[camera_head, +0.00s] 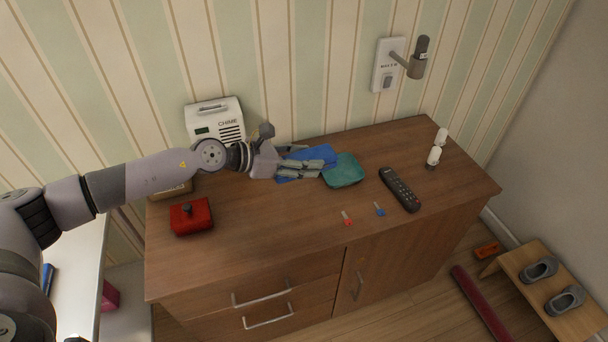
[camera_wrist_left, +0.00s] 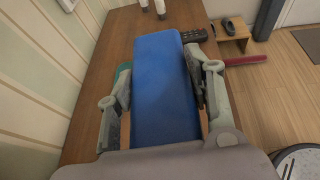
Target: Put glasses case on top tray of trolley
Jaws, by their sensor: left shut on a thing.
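A long blue case (camera_head: 314,154), which looks like the glasses case, is between the fingers of my left gripper (camera_head: 299,168) above the wooden cabinet top. In the left wrist view the blue case (camera_wrist_left: 163,85) fills the space between the two fingers (camera_wrist_left: 160,105), which are shut on its sides. A teal item (camera_head: 344,170) lies on the cabinet just right of the gripper, partly behind the case in the wrist view. A white surface (camera_head: 78,262) shows at the lower left, mostly behind my arm; I cannot tell if it is the trolley. My right gripper is out of view.
The cabinet top (camera_head: 270,225) also holds a red box (camera_head: 191,216), a white appliance (camera_head: 215,120), a black remote (camera_head: 400,189), small red and blue items, and two white bottles (camera_head: 434,156). A wall lamp (camera_head: 418,58) sticks out above. The front middle is clear.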

